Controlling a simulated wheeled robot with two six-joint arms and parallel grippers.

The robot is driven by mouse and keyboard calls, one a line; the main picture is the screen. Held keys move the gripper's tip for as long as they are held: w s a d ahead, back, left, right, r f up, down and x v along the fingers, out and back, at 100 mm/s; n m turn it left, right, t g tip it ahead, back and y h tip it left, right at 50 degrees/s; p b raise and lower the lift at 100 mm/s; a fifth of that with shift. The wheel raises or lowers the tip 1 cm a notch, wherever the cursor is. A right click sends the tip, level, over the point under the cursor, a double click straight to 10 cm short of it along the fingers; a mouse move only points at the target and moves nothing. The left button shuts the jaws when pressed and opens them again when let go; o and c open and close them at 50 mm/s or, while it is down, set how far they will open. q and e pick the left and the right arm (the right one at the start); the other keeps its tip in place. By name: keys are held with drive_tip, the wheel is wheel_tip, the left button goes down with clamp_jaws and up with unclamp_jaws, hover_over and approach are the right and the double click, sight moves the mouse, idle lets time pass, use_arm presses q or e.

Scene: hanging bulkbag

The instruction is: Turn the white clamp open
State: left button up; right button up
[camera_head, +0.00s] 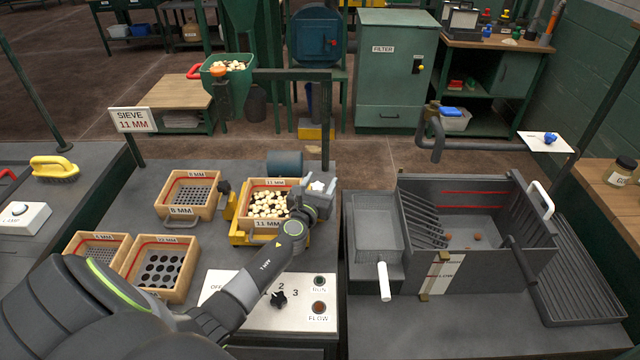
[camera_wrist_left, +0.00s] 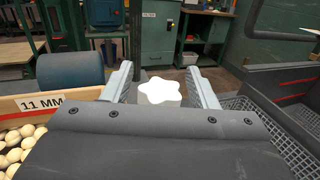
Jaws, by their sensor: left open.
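The white clamp (camera_wrist_left: 159,92) is a star-shaped knob. In the left wrist view it sits between the two fingers of my left gripper (camera_wrist_left: 161,88), with a gap on each side. In the head view the white clamp (camera_head: 318,186) shows at the right end of the 11 MM sieve box (camera_head: 270,183). My left gripper (camera_head: 316,192) reaches it there and is open around it. The box holds many pale round pieces and sits in a yellow frame (camera_head: 240,238). My right gripper is not in view.
Other wooden sieve boxes, 8 MM (camera_head: 190,188) and 22 MM (camera_head: 160,268), stand to the left. A control panel (camera_head: 262,312) with a black knob lies in front. A grey tank (camera_head: 455,240) stands to the right. A post (camera_head: 326,120) rises behind the clamp.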

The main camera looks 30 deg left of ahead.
use_arm(q)
drive_tip(key=c, duration=0.9)
drive_tip(key=shift+c, duration=0.4)
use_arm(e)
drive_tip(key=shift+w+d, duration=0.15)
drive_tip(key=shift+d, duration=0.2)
